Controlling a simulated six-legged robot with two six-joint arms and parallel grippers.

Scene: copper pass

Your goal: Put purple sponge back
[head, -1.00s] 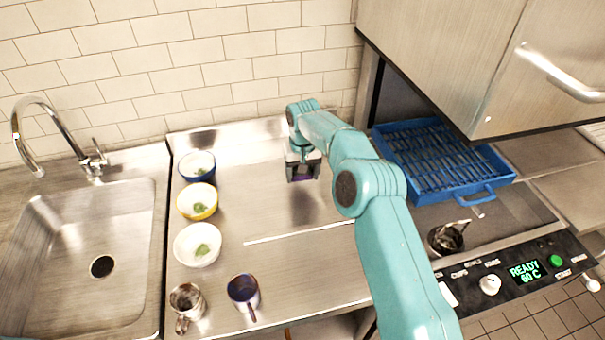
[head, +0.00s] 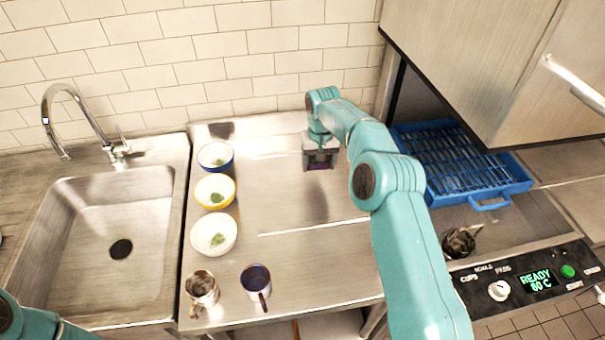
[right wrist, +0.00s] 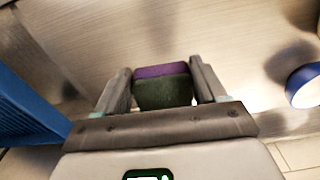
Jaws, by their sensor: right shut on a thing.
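The purple sponge (right wrist: 163,71) has a dark green scouring side, and in the right wrist view it sits between the two fingers of my right gripper (right wrist: 162,88). In the head view the right gripper (head: 319,163) hangs over the back part of the steel counter (head: 275,205), with only a little purple showing at its tip. A dark shadow lies on the counter below it, and it looks held above the surface. Part of my left arm shows at the lower left corner of the head view; its gripper is out of sight.
Blue (head: 216,157), yellow (head: 215,191) and white (head: 214,234) bowls with green scraps line the counter's left side. Two mugs, brown (head: 202,288) and dark blue (head: 256,281), stand in front. A sink (head: 110,270) is left; a blue rack (head: 465,165) is right, under a steel hood.

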